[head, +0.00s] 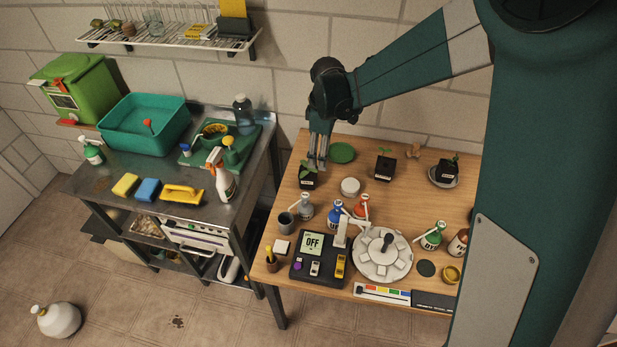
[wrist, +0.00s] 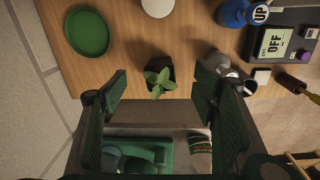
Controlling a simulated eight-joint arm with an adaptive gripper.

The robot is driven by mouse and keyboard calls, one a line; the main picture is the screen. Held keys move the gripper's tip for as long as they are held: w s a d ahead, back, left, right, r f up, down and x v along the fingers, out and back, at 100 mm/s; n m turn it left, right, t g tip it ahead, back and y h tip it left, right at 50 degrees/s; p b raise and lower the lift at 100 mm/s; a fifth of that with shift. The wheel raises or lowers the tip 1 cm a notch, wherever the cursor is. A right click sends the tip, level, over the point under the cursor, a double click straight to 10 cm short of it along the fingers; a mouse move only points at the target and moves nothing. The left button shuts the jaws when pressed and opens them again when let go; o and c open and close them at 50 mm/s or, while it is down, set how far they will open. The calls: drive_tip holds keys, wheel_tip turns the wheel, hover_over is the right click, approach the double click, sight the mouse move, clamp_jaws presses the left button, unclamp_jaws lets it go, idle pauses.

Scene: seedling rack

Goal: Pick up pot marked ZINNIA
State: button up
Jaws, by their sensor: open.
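Several small black pots with green seedlings stand on the wooden table; their white labels are too small to read, so I cannot tell which one is ZINNIA. The left pot (head: 307,181) is right below my gripper (head: 317,164). In the wrist view this pot (wrist: 158,66) and its leafy seedling show between the two open fingers of my gripper (wrist: 160,80), which look above it and hold nothing. Another pot (head: 383,173) stands bare on the table to the right. A third pot (head: 446,176) sits on a grey saucer (head: 432,179) at the far right.
A green saucer (head: 342,152) and a white round lid (head: 350,187) lie near the left pot. Spray bottles (head: 336,214), a grey turntable (head: 383,262) and a device reading OFF (head: 318,259) fill the table's front. A metal bench (head: 120,180) stands to the left.

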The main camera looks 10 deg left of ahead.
drive_tip(key=n, duration=0.2)
hover_over(308, 172)
drive_tip(key=shift+g, duration=0.4)
wheel_tip(308, 172, down, 6)
drive_tip(key=shift+r, duration=0.2)
drive_tip(key=shift+f, duration=0.1)
drive_tip(key=shift+f, duration=1.2)
drive_tip(key=shift+f, duration=0.15)
drive_tip(key=shift+w+f, duration=0.1)
drive_tip(key=shift+f, duration=2.35)
drive_tip(key=c, duration=1.1)
